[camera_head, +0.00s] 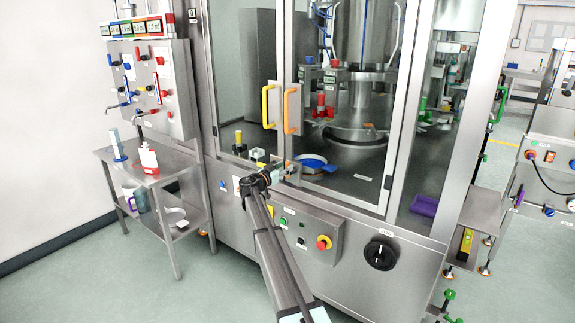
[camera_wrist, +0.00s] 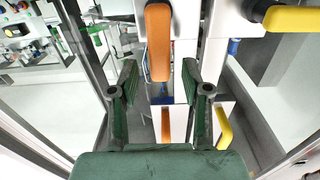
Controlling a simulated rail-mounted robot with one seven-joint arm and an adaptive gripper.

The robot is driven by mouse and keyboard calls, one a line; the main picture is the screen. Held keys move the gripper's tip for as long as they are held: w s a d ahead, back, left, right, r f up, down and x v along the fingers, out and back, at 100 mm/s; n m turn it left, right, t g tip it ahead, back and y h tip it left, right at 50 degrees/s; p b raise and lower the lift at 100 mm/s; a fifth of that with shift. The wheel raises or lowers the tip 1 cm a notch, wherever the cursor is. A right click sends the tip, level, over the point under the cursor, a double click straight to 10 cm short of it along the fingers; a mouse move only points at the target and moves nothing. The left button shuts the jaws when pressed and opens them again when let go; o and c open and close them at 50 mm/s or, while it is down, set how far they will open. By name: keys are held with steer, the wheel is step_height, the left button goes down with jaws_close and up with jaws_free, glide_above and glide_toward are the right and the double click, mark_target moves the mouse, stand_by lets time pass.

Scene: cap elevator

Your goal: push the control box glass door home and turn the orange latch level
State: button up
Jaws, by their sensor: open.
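A glass door (camera_head: 345,100) in a metal frame carries an upright orange handle (camera_head: 292,108). I see no separate orange latch, and I cannot tell which part is the control box. The orange handle fills the upper middle of the wrist view (camera_wrist: 158,42), beyond my fingertips. My gripper (camera_head: 290,167) is in front of the machine, below the handles. In the wrist view my gripper (camera_wrist: 159,80) has its green fingers spread, with nothing held between them. A smaller orange piece (camera_wrist: 166,125) shows between the fingers. Whether the door is fully shut is unclear.
A yellow handle (camera_head: 267,106) is on the neighbouring door, left of the orange one. A button panel (camera_head: 308,235) and a black rotary knob (camera_head: 380,254) sit below. A steel side table (camera_head: 150,175) stands at left. Floor in front is clear.

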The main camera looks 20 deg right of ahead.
steer(key=shift+x, duration=1.45)
jaws_close()
